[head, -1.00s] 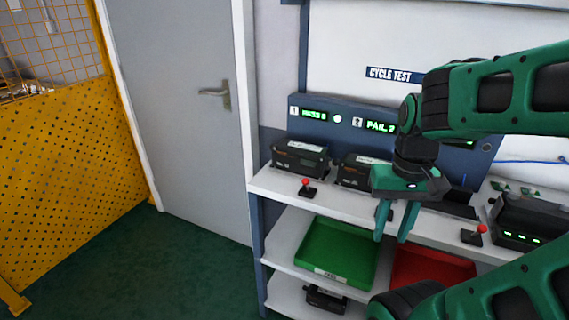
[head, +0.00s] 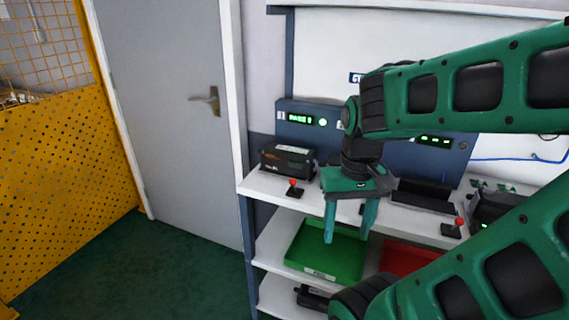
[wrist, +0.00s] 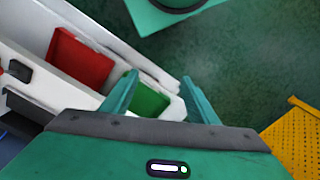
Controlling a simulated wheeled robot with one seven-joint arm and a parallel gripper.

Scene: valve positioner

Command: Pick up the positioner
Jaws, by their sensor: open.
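A black box-shaped positioner (head: 287,158) with a pale label on top sits on the white bench top at the left, below a green-lit PASS display. A second one, visible earlier beside it, is now hidden behind my gripper. My gripper (head: 346,238) is open and empty, its two teal fingers pointing down in front of the bench edge, to the right of the left positioner and apart from it. In the wrist view my open fingers (wrist: 160,80) frame the green tray and floor, with no positioner between them.
Red-knobbed levers (head: 295,188) stand along the bench front. A green tray (head: 300,262) and a red tray (head: 398,262) lie on the shelf below. Another black unit (head: 312,298) is on the lowest shelf. A dark unit (head: 490,207) sits at the right, partly behind my arm.

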